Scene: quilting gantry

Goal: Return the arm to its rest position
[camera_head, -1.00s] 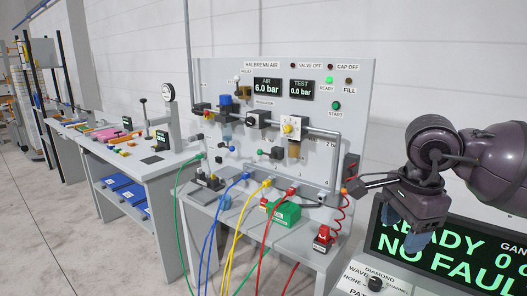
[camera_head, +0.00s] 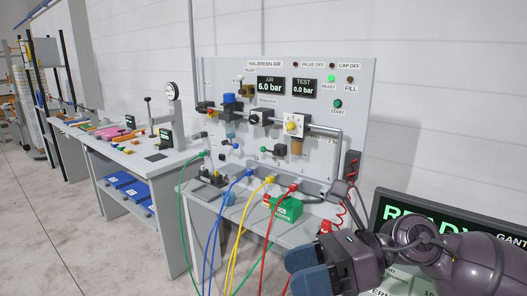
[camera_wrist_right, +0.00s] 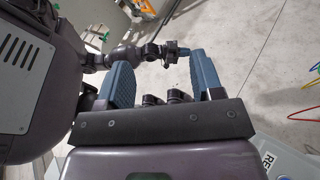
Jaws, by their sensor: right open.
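My right gripper (camera_head: 306,270) is low at the bottom right of the head view, with its blue finger pads pointing left. It is in front of the front right corner of the air-test bench. In the right wrist view (camera_wrist_right: 163,78) its two blue fingers stand wide apart with nothing held between them; bare floor shows beyond. My right arm (camera_head: 410,255) reaches in from the right edge and covers part of the READY display. What looks like my left arm, with its gripper (camera_wrist_right: 174,50), shows small in the wrist view; its jaws are unclear.
The air-test bench (camera_head: 285,228) carries green, blue, yellow and red hoses and a green box (camera_head: 288,209). Its upright panel (camera_head: 350,110) stands behind. The READY display (camera_head: 393,207) is at right. A long table with blue bins (camera_head: 117,180) is at left; grey floor is clear.

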